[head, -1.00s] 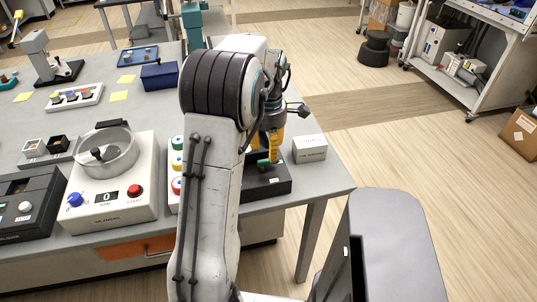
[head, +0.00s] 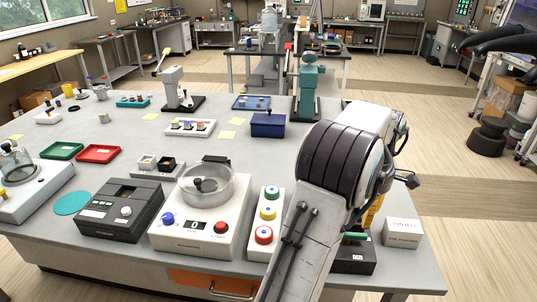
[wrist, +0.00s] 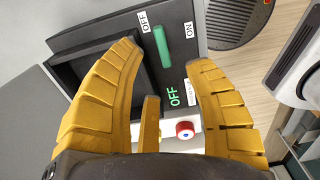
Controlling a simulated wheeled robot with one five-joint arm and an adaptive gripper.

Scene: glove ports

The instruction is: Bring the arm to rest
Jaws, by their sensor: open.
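My gripper (wrist: 168,66) shows in the wrist view with its yellow fingers spread open and nothing held between them. Beyond the fingertips is a black switch box (wrist: 195,72) with a green lever (wrist: 162,46), OFF and ON labels, and a display reading OFF in green. The lever lies between the fingertips in the picture; I see no finger closed on it. In the head view my arm hides most of my gripper (head: 372,212), which is above the switch box (head: 354,262) at the table's front right. The green lever (head: 356,236) shows just below it.
A white box (head: 403,233) stands right of the switch box. A white panel with several coloured buttons (head: 265,222) and a device with a round bowl (head: 200,228) stand to the left. A blue bin (head: 268,126) and a teal device (head: 307,88) are behind.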

